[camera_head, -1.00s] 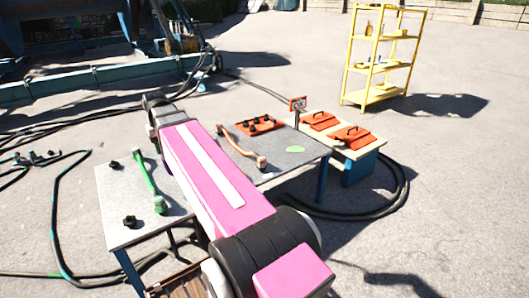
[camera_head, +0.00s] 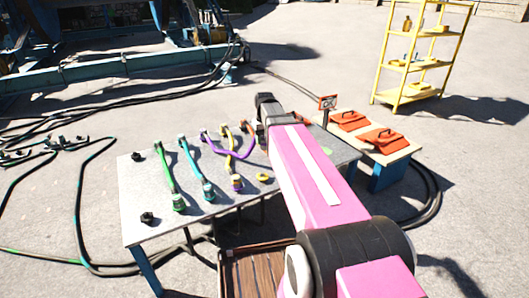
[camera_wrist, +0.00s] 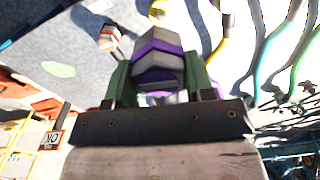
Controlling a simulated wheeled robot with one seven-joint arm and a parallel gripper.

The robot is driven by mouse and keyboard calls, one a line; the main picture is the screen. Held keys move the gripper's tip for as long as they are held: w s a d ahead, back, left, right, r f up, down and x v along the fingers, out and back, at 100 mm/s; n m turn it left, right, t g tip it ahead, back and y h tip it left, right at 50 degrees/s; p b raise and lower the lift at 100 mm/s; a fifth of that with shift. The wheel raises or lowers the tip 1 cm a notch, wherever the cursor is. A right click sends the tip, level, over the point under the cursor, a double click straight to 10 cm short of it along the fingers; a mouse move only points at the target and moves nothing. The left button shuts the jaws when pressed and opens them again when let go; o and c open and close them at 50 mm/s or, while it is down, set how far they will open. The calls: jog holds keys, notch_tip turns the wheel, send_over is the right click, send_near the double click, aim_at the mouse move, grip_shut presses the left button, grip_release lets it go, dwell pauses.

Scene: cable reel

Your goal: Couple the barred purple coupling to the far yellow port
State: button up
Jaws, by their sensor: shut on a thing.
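In the wrist view my gripper (camera_wrist: 158,88) is shut on a coupling (camera_wrist: 158,60) with purple and grey bands, held between its two green fingers. The head view hides the fingertips behind my pink arm. There a purple cable (camera_head: 227,153) curves over the grey table (camera_head: 140,205) toward my arm's end. A yellow cable (camera_head: 230,150) lies beside it, with a purple and yellow end piece at its near end. A small yellow ring-like piece (camera_head: 262,177) sits to the right. I cannot tell which yellow piece is the far port. No joining of the held coupling to yellow shows.
Green (camera_head: 165,170) and teal (camera_head: 195,168) cables lie on the left of the table, near black fittings (camera_head: 147,218). Orange covers (camera_head: 380,139) sit on a bench at right, by an OK sign (camera_head: 328,102). A yellow shelf (camera_head: 420,60) stands behind.

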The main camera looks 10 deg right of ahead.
jog(key=shift+n, duration=0.9)
jog(key=shift+w+a+f, duration=0.1)
jog(key=shift+w+f, duration=0.7)
jog(key=shift+f, duration=2.3)
jog(key=shift+w+f, duration=0.85)
jog(key=shift+f, duration=2.3)
jog(key=shift+w+a+f, duration=0.1)
jog(key=shift+w+f, duration=0.7)
jog(key=shift+f, duration=2.3)
jog(key=shift+f, duration=0.45)
jog(key=o, duration=1.1)
notch_tip(320, 180, up, 11)
